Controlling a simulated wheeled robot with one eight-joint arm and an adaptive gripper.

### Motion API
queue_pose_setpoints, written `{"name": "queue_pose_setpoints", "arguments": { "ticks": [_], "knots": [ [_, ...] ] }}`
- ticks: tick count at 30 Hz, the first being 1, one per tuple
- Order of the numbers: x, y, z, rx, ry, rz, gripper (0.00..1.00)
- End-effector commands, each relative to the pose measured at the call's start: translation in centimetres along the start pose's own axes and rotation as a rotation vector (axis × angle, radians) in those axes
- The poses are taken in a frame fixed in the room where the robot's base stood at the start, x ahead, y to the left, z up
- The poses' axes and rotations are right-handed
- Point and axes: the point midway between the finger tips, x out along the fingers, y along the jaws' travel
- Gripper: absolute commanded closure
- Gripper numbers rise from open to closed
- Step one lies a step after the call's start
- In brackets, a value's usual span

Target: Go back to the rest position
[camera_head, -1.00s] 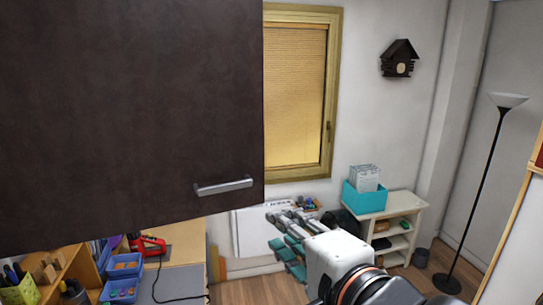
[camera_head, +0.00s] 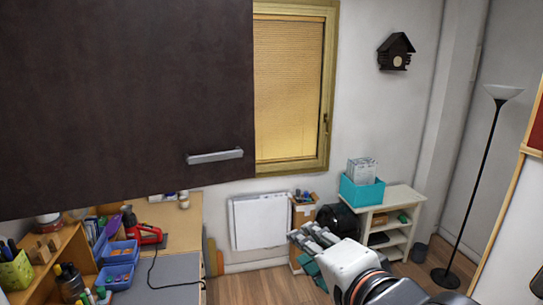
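My gripper (camera_head: 303,247) shows low in the head view, right of centre, at the end of my white and black arm. Its grey and teal fingers point up and to the left, over the floor and in front of a small wooden box. The fingers look spread with nothing between them. My gripper is away from the workbench (camera_head: 185,235), well to its right.
A dark cabinet door (camera_head: 120,100) with a handle fills the upper left. The bench holds a red tool (camera_head: 145,234) and blue bins (camera_head: 118,277). A white shelf (camera_head: 400,205) with a teal box (camera_head: 362,191) and a floor lamp (camera_head: 490,160) stand at right.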

Motion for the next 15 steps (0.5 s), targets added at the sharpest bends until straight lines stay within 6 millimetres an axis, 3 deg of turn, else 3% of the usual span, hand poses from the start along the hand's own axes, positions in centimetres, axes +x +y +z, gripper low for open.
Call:
{"name": "queue_pose_setpoints", "arguments": {
  "ticks": [1, 6, 15],
  "knots": [
    [0.7, 2.3, 0.0, -0.030, 0.010, 0.021, 0.71],
    [2.6, 9.3, -0.4, -0.187, 0.032, 0.122, 0.71],
    [5.0, 21.1, -0.7, -0.457, 0.006, 0.301, 0.71]
  ]
}}
